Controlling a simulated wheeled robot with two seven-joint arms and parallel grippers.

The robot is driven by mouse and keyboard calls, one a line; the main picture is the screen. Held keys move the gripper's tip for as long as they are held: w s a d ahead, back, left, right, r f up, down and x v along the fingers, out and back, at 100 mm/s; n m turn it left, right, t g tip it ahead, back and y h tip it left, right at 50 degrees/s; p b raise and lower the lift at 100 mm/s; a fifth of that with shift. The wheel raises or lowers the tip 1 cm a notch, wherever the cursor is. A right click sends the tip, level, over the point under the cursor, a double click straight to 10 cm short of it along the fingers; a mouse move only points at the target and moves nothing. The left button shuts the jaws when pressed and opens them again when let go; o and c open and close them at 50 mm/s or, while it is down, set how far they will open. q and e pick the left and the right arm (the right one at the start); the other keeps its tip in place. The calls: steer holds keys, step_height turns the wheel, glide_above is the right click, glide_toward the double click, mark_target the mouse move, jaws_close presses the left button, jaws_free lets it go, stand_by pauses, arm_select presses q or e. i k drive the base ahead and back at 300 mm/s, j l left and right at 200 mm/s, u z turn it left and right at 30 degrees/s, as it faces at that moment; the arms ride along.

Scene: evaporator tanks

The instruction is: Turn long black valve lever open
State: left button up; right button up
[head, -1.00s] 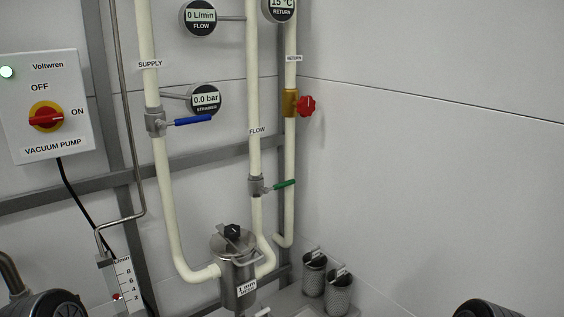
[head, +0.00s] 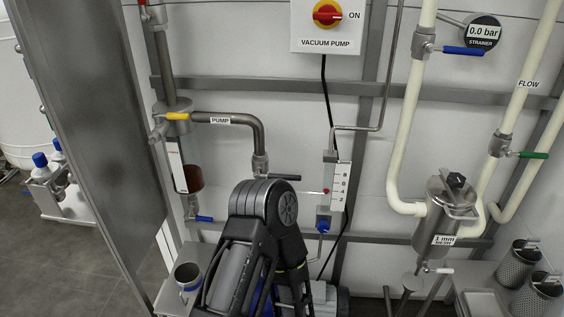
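A black lever (head: 284,177) sticks out to the right, roughly level, from a grey valve (head: 260,166). The valve is at the lower end of the bent grey pipe labelled PUMP (head: 225,119). A dark jointed arm of mine rises from the bottom middle, its round joint just below the valve and lever. The lower valve body and what lies behind the arm are hidden. I make out no fingertips of either gripper.
A yellow lever (head: 178,116) and a blue lever (head: 204,219) are on the left pipework. A flow gauge (head: 341,187) stands right of the black lever. The strainer (head: 442,215) and mesh baskets (head: 536,290) are at right. A grey post (head: 85,110) stands at left.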

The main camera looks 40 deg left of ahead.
mark_target(256, 175)
steer(key=u, duration=1.25)
